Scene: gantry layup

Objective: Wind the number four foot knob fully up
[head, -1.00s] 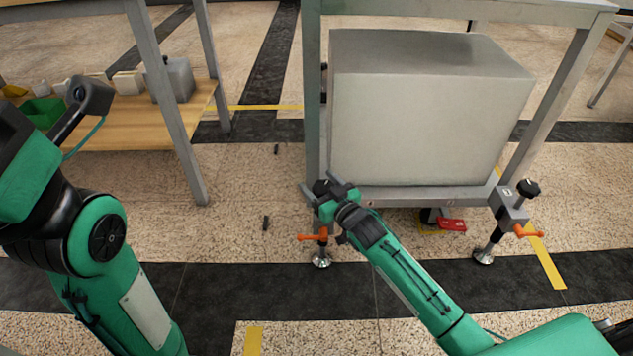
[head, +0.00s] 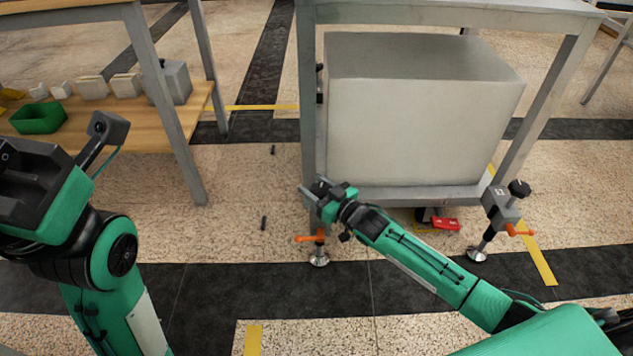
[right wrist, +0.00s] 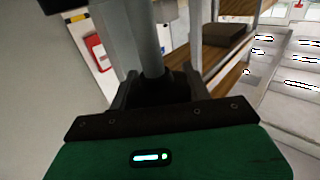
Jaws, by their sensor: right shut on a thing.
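My right gripper (head: 318,188) is at the top of the left front foot of the grey frame. It is shut on that foot's dark knob, which also shows between the fingers in the right wrist view (right wrist: 164,88). The foot has an orange lever (head: 308,239) and a round metal pad (head: 319,260) at the floor. Its number is hidden. Another foot at the right has a black knob (head: 519,188), a labelled grey bracket (head: 500,208) and an orange lever (head: 520,230). My left arm is at the left; its fingertips do not show.
A big grey box (head: 420,125) sits low in the frame (head: 310,100). A red object (head: 446,224) lies beneath it. At the left stands a wooden shelf (head: 130,130) with a green bin (head: 40,118). The floor between is mostly clear.

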